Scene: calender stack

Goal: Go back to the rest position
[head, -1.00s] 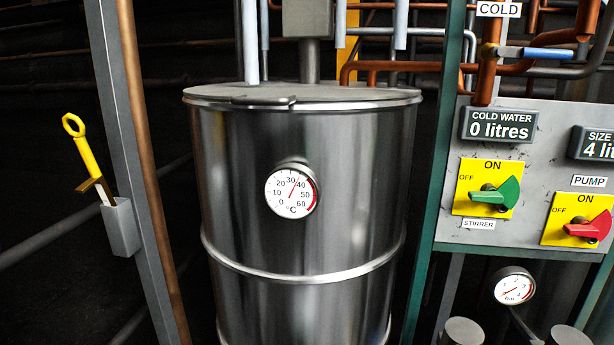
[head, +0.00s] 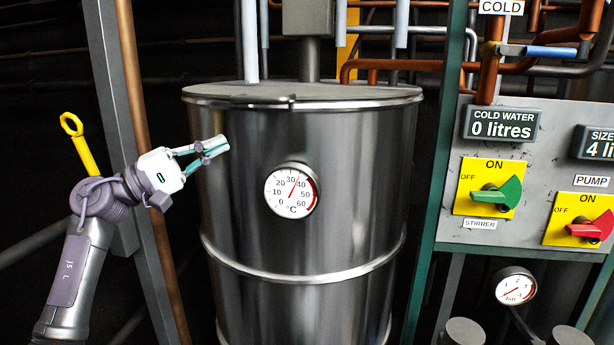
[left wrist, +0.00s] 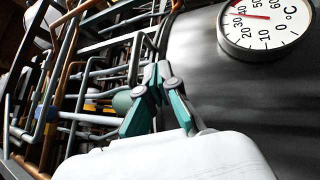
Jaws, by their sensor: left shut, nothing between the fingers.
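My left gripper (head: 217,148) is in the head view, in front of the upper left side of the steel tank (head: 300,230). Its fingers are shut and empty. It also shows in the left wrist view (left wrist: 158,72), with its fingertips together beside the tank wall (left wrist: 230,90). I cannot tell whether it touches the tank. The thermometer dial (head: 291,190) on the tank is to the right of the gripper and reads somewhere between 30 and 40 °C. It also shows at the top right of the left wrist view (left wrist: 262,26). My right gripper is not in view.
A yellow-handled tool (head: 78,145) stands behind my left arm by a grey post (head: 112,85). A panel (head: 550,150) on the right carries a green stirrer switch (head: 495,192) and a red pump switch (head: 590,227). Pipes run above. The space between the tank and panel is narrow.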

